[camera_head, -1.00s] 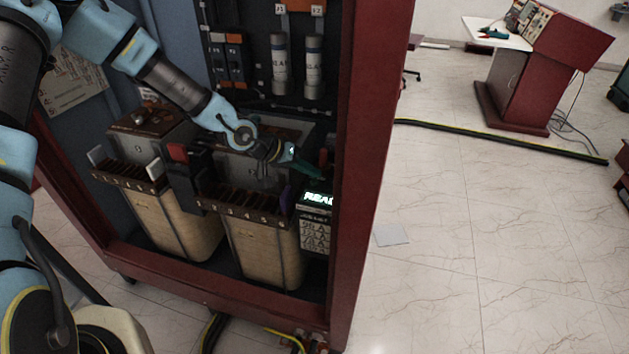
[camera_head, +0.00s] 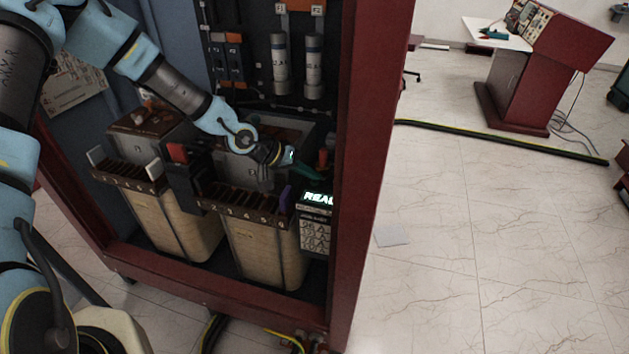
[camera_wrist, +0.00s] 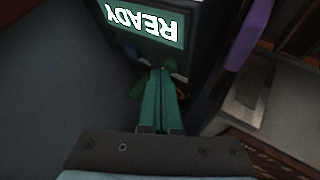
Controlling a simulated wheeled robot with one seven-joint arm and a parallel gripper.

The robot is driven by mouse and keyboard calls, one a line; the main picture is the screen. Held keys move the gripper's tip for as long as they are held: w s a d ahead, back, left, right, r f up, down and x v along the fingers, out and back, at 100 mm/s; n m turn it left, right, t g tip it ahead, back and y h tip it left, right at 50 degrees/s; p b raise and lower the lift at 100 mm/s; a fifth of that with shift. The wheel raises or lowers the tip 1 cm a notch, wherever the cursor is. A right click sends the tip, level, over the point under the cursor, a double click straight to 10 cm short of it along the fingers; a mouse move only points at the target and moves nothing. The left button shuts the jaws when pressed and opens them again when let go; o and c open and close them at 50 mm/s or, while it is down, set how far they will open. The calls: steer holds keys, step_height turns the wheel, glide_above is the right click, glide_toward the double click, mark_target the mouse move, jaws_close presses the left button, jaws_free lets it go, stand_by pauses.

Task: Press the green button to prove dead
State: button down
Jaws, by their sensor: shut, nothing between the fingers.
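The tester with a lit READY screen (camera_head: 317,198) stands inside the cabinet at its right post, which cuts off the screen's end in the head view. Its screen (camera_wrist: 145,22) is upside down in the wrist view. My gripper (camera_head: 318,173) is shut and empty, its green fingers just above the tester. In the wrist view the fingers (camera_wrist: 160,78) point at the panel edge beside the screen. A dark greenish round button (camera_wrist: 170,65) shows close to the fingertips; I cannot tell whether they touch it. No button is distinguishable in the head view.
The red cabinet post (camera_head: 365,150) is close on the right of my gripper. Terminal strips and two wood-coloured tanks (camera_head: 262,245) stand left and below. A purple piece (camera_wrist: 250,35) is right of the tester in the wrist view. Fuses (camera_head: 313,65) hang above.

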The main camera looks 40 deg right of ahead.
steer(key=shift+f, duration=0.2)
steer(key=shift+r, duration=0.1)
stand_by(0.4)
steer(key=shift+r+p, duration=0.75)
step_height(320, 180, up, 5)
steer(key=p, duration=0.4)
stand_by(0.6)
